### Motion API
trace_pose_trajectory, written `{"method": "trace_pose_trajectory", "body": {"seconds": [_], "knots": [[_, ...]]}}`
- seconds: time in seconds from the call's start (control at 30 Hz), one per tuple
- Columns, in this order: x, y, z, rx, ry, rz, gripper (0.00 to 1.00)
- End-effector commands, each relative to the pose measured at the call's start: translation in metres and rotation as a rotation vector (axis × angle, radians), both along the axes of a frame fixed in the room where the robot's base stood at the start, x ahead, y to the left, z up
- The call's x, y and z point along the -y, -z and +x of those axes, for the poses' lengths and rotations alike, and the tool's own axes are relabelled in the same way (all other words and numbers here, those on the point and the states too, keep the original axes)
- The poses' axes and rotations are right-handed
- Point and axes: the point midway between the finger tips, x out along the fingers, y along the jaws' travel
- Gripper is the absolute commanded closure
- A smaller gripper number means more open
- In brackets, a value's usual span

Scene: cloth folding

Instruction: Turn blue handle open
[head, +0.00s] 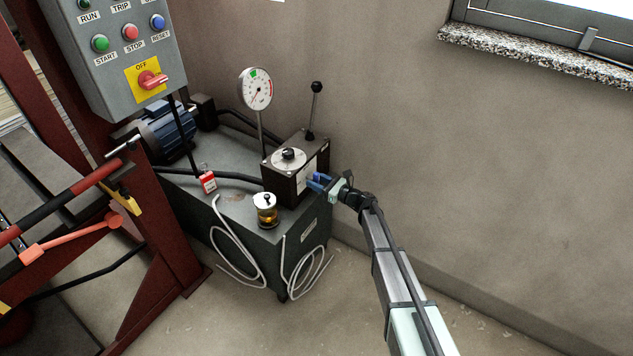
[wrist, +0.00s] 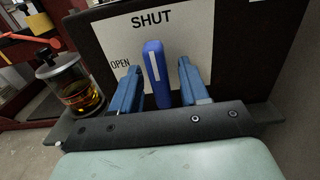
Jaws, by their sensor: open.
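The blue handle (wrist: 155,72) stands upright in the wrist view, on a white label plate (wrist: 195,35) with SHUT printed above it and OPEN to its left. The handle has a white stripe down its face and points toward SHUT. My gripper (wrist: 162,85) is open, with one blue finger on each side of the handle. Gaps show between the fingers and the handle in this view. In the head view my gripper (head: 318,181) is at the right face of the dark valve box (head: 290,185), where the handle is mostly hidden.
A glass jar with amber liquid (wrist: 72,88) stands left of the label plate. In the head view a gauge (head: 256,88) and a black-knobbed lever (head: 315,100) rise near the box. The wall (head: 420,150) is behind. A control panel (head: 125,50) hangs at upper left.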

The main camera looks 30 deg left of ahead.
Motion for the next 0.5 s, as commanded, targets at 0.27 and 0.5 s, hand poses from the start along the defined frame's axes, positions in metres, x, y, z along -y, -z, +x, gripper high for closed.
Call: {"method": "trace_pose_trajectory", "body": {"seconds": [0.27, 0.5], "knots": [[-0.0034, -0.0002, 0.0000, 0.000, 0.000, 0.000, 0.55], [-0.0032, -0.0001, 0.0001, 0.000, 0.000, 0.000, 0.70]]}}
